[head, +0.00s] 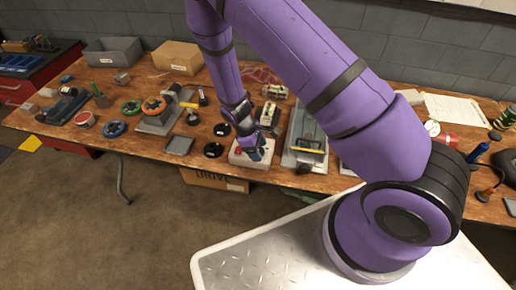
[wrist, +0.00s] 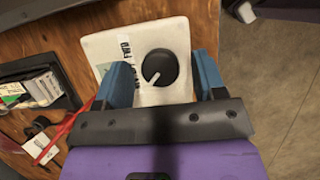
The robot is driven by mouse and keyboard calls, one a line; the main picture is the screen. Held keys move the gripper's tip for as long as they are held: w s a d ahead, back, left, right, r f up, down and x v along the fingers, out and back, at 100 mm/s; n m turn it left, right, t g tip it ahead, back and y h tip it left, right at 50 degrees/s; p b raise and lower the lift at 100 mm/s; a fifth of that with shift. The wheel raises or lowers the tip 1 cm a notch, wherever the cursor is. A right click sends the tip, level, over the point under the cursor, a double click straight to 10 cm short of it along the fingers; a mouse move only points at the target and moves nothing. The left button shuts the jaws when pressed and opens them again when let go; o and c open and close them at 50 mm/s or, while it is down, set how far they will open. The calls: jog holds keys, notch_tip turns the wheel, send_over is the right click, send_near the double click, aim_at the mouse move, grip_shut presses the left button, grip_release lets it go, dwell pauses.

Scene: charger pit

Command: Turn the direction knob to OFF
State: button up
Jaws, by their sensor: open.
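In the wrist view a round black direction knob (wrist: 158,68) sits on a white control box (wrist: 105,45). Its white pointer line points to the lower left of the picture. A label strip (wrist: 125,48) left of the knob reads FWD at its upper end; its lower lettering is partly hidden by a finger. My gripper (wrist: 163,74) is open, with one blue finger on each side of the knob and a visible gap to it. In the head view my gripper (head: 256,153) is down at the box (head: 236,157) near the bench's front edge and hides the knob.
The wooden bench (head: 145,85) is crowded. Black discs (head: 213,150) lie left of the box, and a grey tray-like unit (head: 292,152) stands close on its right. In the wrist view a red cable (wrist: 72,122) and a terminal block (wrist: 38,90) lie at left.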

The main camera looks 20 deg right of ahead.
jog(key=c, duration=0.9)
jog(key=shift+m, duration=0.3)
jog(key=m+y, duration=0.1)
jog(key=m, duration=0.2)
jog(key=shift+w+d+m+g, duration=0.1)
jog(key=shift+m+g, duration=0.2)
jog(key=shift+g, duration=0.1)
jog(key=shift+m+g+y, duration=0.4)
jog(key=shift+m+y, duration=0.6)
jog(key=shift+m, duration=1.3)
jog(key=o, duration=0.9)
